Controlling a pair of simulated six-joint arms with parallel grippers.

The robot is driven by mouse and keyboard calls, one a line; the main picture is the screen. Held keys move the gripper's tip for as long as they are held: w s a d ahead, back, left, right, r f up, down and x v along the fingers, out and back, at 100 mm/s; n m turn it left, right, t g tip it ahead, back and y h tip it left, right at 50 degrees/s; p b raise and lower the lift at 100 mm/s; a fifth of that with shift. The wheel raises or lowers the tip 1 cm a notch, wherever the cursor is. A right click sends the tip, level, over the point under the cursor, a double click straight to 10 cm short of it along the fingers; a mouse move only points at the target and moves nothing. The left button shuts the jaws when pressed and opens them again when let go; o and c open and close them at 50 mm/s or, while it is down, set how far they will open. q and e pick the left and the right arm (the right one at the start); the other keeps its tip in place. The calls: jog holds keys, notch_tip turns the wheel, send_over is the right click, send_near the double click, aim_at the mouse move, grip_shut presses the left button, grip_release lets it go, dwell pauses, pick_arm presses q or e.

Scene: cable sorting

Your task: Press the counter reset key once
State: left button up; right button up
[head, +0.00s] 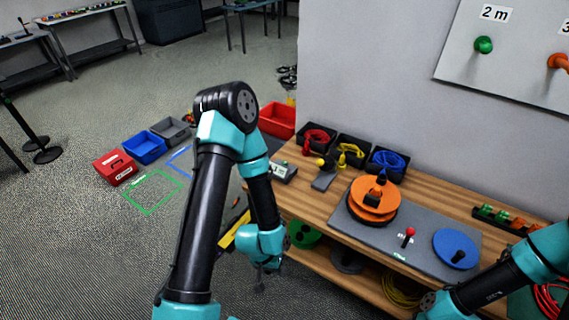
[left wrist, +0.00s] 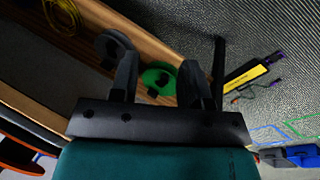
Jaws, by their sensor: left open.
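A small grey box with a pale display (head: 284,170), which looks like the counter, sits at the left end of the wooden bench (head: 318,203). Its reset key is too small to make out. My left gripper (head: 262,281) hangs low in front of the bench's left end, below the top and well apart from the box. In the left wrist view its two dark fingers (left wrist: 158,68) are spread with nothing between them; the box does not show there. My right arm comes in at the lower right; its gripper is out of the frame.
An orange reel (head: 372,200), a red-knobbed lever (head: 409,236) and a blue disc (head: 456,249) stand on a grey plate. Bins of red, yellow and blue cable (head: 387,165) line the wall. A green reel (head: 303,234) lies on the lower shelf near my left gripper.

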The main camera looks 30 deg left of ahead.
pick_arm(q)
grip_shut()
dwell(1.5)
